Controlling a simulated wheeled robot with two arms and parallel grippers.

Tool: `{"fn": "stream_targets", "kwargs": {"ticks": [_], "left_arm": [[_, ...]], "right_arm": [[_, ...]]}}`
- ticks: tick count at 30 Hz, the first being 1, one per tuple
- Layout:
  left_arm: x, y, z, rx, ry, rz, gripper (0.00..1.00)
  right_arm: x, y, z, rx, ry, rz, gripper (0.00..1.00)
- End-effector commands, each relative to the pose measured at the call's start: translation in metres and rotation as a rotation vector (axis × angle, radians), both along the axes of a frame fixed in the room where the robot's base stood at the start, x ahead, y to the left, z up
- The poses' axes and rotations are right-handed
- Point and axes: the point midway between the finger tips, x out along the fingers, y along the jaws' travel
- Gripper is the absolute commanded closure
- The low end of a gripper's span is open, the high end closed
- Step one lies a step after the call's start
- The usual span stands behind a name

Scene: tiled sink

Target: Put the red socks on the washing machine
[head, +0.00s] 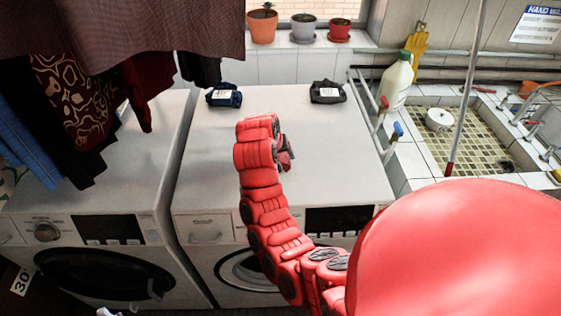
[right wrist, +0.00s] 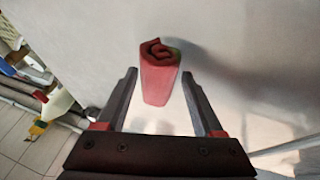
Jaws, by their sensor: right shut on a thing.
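The red socks (right wrist: 160,78) are a rolled, upright bundle between the fingers of my right gripper (right wrist: 160,92) in the right wrist view. The fingers are shut on the bundle. In the head view my right gripper (head: 284,156) is over the top of the right washing machine (head: 345,145), mostly hidden behind my red arm. I cannot tell whether the socks touch the white top; a shadow falls beside them in the right wrist view. My left gripper is not in view.
A blue folded item (head: 224,95) and a black one (head: 327,92) lie at the back of the machine top. Clothes (head: 80,90) hang at the left over another washing machine (head: 145,190). A tiled sink (head: 455,140) and bottle (head: 396,80) are at the right.

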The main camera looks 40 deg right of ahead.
Motion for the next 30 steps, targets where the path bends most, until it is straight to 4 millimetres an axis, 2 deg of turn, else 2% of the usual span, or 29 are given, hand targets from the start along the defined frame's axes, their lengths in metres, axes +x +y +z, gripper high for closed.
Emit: {"fn": "stream_targets", "kwargs": {"ticks": [2, 4, 15, 16, 18, 21, 30], "left_arm": [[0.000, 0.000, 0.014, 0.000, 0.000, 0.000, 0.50], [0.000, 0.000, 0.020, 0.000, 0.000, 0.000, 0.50], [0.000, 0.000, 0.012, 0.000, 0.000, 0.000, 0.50], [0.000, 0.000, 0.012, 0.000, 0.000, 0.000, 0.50], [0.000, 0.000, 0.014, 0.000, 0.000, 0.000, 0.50], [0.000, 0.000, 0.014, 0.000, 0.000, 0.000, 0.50], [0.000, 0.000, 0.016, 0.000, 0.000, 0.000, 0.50]], "right_arm": [[-0.002, 0.001, -0.008, 0.004, 0.009, 0.001, 0.85], [-0.002, 0.000, -0.017, 0.004, 0.007, 0.000, 0.85], [0.000, 0.001, -0.027, -0.001, 0.000, 0.001, 0.85], [0.000, 0.001, -0.027, 0.001, 0.000, 0.001, 0.29], [0.000, 0.001, -0.026, 0.001, 0.000, 0.001, 0.17], [0.000, 0.001, -0.026, 0.001, 0.000, 0.001, 0.01], [-0.001, 0.001, -0.023, 0.000, 0.000, 0.001, 0.01]]}}
